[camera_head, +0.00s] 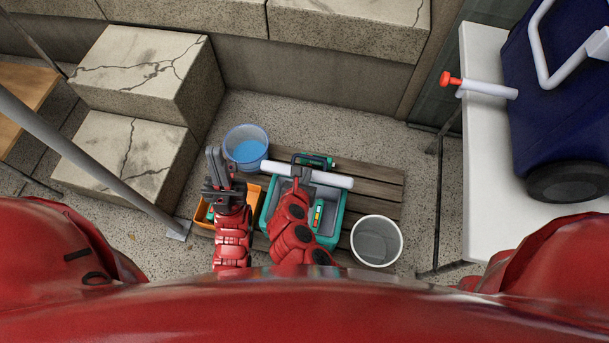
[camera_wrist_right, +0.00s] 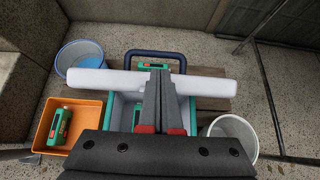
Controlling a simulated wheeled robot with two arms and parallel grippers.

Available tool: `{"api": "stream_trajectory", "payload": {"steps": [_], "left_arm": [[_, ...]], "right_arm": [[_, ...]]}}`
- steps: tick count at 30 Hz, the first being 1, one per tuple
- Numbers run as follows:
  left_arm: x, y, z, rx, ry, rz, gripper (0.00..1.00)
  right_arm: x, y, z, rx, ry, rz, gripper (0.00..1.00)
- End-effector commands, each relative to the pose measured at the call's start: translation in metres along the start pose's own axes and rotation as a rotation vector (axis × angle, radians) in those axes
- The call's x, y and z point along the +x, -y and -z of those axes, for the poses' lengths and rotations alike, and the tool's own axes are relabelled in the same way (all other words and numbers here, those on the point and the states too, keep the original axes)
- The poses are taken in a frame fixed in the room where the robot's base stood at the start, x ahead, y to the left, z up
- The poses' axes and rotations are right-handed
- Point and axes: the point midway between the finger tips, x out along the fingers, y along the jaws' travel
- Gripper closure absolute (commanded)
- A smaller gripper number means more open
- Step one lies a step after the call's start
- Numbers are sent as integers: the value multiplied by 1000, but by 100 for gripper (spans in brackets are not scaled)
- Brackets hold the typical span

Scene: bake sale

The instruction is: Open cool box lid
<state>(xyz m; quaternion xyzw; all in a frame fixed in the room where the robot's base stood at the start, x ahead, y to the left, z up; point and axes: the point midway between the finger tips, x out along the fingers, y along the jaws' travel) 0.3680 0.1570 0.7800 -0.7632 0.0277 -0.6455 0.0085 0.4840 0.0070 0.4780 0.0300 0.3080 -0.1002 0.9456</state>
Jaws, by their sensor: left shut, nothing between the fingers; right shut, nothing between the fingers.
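The navy wheeled box (camera_head: 560,95), which looks like the cool box, stands on the white table at the right of the head view. It has a white handle (camera_head: 543,55) and a dark wheel, and the frame edge cuts it off. I cannot tell its lid's state. My left gripper (camera_head: 216,165) is shut and empty above the orange bin, far from the box. My right gripper (camera_head: 299,170) is shut and empty over the teal crate (camera_head: 338,222). In the right wrist view its fingertips (camera_wrist_right: 161,82) overlap a white bar (camera_wrist_right: 100,80); contact is unclear.
The teal crate, an orange bin (camera_wrist_right: 86,135), a blue bucket (camera_head: 246,146) and a white bucket (camera_head: 377,240) stand on or around a slatted pallet (camera_head: 375,178). Green items lie inside the bin and crate. A white cylinder (camera_head: 488,89) with a red end lies by the navy box. Stone steps (camera_head: 125,150) stand left.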

Motion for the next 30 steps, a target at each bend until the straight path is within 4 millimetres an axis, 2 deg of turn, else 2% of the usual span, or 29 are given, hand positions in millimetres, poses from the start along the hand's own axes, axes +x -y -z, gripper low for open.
{"api": "stream_trajectory", "payload": {"steps": [1,3,10,24,26,30], "left_arm": [[-5,0,-1,0,0,0,100],[-9,0,-2,0,0,0,100],[-15,-1,-3,0,0,0,100],[-14,-1,-2,0,0,0,100],[-9,0,-2,0,0,0,100],[18,1,3,0,0,0,100]], "right_arm": [[12,2,2,5,-2,5,100],[24,0,1,6,0,2,100],[52,0,1,2,-1,1,100],[57,-2,-1,2,0,-4,100],[56,-3,-4,0,-2,-6,100],[56,-9,-13,-13,-22,-13,100]]}}
